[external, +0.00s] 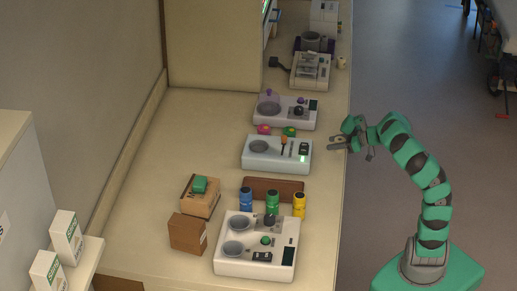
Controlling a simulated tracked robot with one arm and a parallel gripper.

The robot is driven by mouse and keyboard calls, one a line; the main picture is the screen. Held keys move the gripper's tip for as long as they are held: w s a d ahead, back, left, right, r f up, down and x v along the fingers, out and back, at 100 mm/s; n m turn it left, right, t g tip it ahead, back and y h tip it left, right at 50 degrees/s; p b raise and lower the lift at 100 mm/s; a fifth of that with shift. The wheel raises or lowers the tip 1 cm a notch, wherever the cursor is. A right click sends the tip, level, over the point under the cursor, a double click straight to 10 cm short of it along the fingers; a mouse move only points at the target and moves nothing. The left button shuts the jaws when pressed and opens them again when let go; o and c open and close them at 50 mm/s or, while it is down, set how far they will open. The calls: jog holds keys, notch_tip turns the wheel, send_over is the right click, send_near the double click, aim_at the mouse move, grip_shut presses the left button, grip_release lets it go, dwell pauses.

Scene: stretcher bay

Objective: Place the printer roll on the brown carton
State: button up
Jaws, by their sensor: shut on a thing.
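The brown carton (187,233) stands at the front left of the counter, beside a lighter tan carton (201,201) with a green thing (200,184) on top. My gripper (337,144) is at the counter's right edge, right of the middle white device and well away from the cartons. It is shut on a small pale thing, too small and covered to name surely. A small cream roll-like thing (341,63) with a dark spot sits at the back right of the counter; I cannot tell whether it is the printer roll.
White devices (225,265) (249,160) (262,118) line the counter. Blue (246,200), green (272,201) and yellow (299,205) cylinders stand before a brown block (280,187), close right of the cartons. The counter (190,130) is bare at the left middle.

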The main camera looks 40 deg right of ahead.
jog(key=s, duration=0.7)
jog(key=shift+a+r+p, duration=0.3)
jog(key=shift+a, duration=0.1)
